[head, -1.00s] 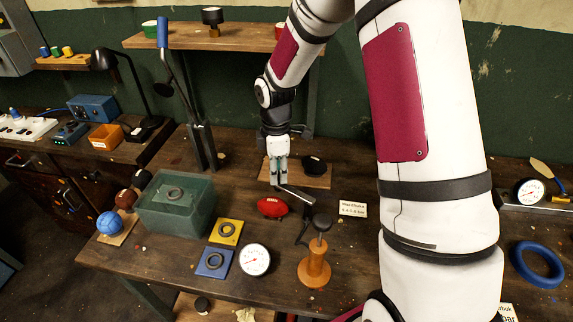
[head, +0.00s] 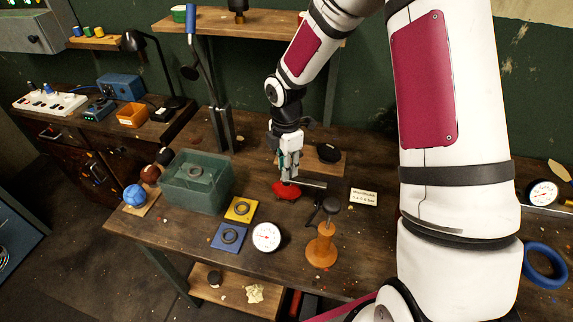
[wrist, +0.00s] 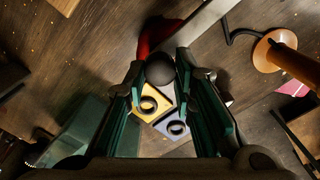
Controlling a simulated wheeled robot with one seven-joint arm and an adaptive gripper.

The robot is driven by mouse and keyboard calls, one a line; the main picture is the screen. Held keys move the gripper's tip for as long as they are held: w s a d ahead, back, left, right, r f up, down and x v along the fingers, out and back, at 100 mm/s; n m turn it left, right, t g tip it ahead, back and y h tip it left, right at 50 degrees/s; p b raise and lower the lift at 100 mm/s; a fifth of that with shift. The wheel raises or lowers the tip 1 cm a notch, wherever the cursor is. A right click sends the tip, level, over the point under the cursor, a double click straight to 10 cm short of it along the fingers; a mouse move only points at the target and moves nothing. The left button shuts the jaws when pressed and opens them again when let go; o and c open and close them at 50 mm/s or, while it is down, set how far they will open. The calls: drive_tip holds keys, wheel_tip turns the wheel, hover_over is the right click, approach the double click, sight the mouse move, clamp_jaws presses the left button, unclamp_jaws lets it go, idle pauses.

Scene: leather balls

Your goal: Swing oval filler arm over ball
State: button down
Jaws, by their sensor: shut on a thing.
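The red oval ball (head: 286,192) lies on the bench directly below my gripper (head: 288,178); it also shows partly in the wrist view (wrist: 152,38). The filler arm is a flat metal bar (head: 311,184) that reaches right from my gripper at about the ball's right end. In the wrist view the bar (wrist: 207,22) slants past the ball, and a dark round knob (wrist: 160,70) sits between my fingertips. My gripper is shut on this knob. The fingers and bar hide part of the ball, so exact alignment is unclear.
An orange stand with a dark top (head: 321,247) is just right of the ball. Nearby are a white gauge (head: 266,237), yellow (head: 233,215) and blue (head: 220,243) plates with rings, a green bin (head: 176,194), and a label card (head: 363,197).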

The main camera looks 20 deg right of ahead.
drive_tip(key=c, duration=1.3)
unclamp_jaws()
drive_tip(key=shift+c, duration=0.2)
wheel_tip(320, 180, up, 12)
